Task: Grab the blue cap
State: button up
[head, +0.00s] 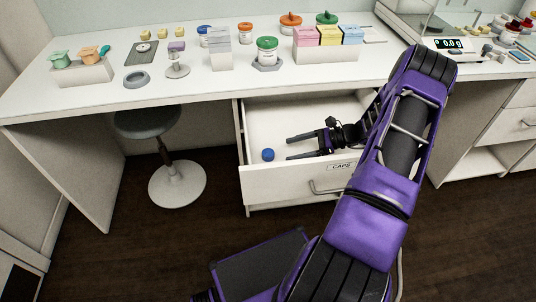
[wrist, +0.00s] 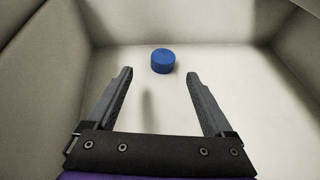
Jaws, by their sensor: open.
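The blue cap (head: 268,155) is a small round cap lying in the open drawer (head: 277,188) labelled CAPS, near its left side in the head view. In the wrist view the cap (wrist: 163,61) sits on the pale drawer floor, ahead of my fingertips and roughly midway between them. My gripper (head: 289,149) is inside the drawer area, to the right of the cap. Its two fingers are spread, and nothing is between them in the wrist view (wrist: 158,77). The cap is apart from both fingers.
The drawer walls (wrist: 285,85) rise on both sides. The white counter (head: 200,85) above holds jars, coloured boxes (head: 330,36) and small blocks. A stool (head: 178,183) stands to the left of the drawer. The drawer floor around the cap looks bare.

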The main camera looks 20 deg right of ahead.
aim_at(272, 152)
jog(key=x, duration=0.7)
jog(key=shift+w+a+f, duration=0.15)
jog(key=shift+w, duration=0.25)
grip_shut()
